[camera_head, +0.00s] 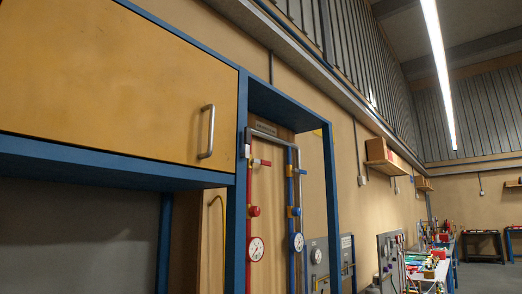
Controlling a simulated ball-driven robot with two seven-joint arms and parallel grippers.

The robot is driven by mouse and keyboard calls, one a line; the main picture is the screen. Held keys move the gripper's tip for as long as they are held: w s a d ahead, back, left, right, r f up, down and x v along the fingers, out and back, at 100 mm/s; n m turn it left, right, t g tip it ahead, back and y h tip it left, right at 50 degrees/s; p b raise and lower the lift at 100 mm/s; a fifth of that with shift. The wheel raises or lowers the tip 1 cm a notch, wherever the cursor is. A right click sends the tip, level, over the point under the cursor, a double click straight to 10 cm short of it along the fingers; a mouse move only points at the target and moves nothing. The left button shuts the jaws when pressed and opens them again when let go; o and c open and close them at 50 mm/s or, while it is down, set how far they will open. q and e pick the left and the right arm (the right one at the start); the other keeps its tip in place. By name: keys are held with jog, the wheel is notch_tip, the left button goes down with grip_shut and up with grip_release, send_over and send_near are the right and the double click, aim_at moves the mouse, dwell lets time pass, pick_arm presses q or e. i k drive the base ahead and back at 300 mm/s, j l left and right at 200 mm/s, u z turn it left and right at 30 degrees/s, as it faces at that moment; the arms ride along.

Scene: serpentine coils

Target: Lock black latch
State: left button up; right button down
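I cannot make out a black latch in the head view. Neither my left nor my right gripper is in view, so I cannot see where they are relative to anything.
A yellow cabinet door (110,75) with a metal handle (206,131) fills the upper left. A blue frame (331,200) surrounds a wooden panel with a red pipe (248,185), a blue pipe (291,225) and gauges. A wall shelf (379,165) and cluttered workbench (442,272) stand farther right.

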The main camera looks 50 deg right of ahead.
aim_at(247, 129)
jog(key=z, duration=1.45)
jog(key=i+j+z, duration=0.2)
jog(key=i, duration=0.45)
jog(key=l+z, duration=0.1)
jog(key=z, duration=1.45)
